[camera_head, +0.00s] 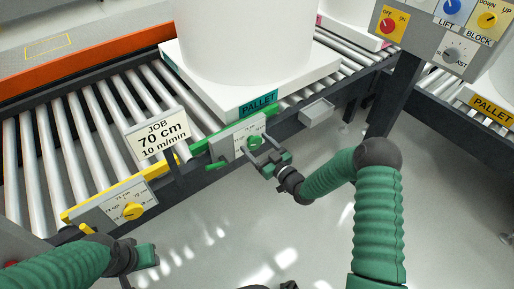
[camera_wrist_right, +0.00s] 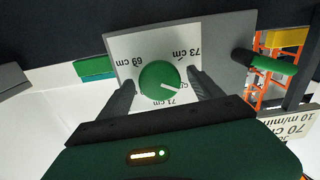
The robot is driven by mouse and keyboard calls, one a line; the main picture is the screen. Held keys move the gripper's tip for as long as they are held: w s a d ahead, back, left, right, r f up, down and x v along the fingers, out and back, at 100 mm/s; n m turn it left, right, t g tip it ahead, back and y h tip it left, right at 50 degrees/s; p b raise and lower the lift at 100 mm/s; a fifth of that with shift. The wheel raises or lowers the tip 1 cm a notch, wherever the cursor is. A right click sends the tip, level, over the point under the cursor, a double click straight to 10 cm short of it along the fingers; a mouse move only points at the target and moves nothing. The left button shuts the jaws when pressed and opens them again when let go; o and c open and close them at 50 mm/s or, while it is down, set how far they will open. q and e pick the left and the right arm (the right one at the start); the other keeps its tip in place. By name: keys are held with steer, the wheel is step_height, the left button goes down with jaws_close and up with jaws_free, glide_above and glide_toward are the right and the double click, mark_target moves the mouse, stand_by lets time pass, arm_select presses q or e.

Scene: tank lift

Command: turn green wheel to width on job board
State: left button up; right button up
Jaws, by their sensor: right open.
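The green wheel (camera_head: 255,142) is a round knob on a white scale plate (camera_head: 223,150) at the conveyor's side. In the right wrist view the wheel (camera_wrist_right: 160,82) shows upside-down labels 69 cm, 71 cm and 73 cm around it. Its white mark points to the lower right, towards a label partly hidden by a finger. My right gripper (camera_wrist_right: 161,88) is open, one finger on each side of the wheel; contact is not clear. The job board (camera_head: 160,137) reads 70 cm, 10 m/min. My left gripper (camera_head: 143,257) is low at the left, its jaw opening unclear.
A yellow wheel (camera_head: 132,211) sits on another scale plate to the left. A pallet (camera_head: 236,99) with a large white tank (camera_head: 245,40) stands on the rollers behind the green rail. A control box (camera_head: 440,35) on a post is at the upper right. The floor in front is clear.

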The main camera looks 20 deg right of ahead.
steer(key=c, duration=1.4)
steer(key=shift+o, duration=0.2)
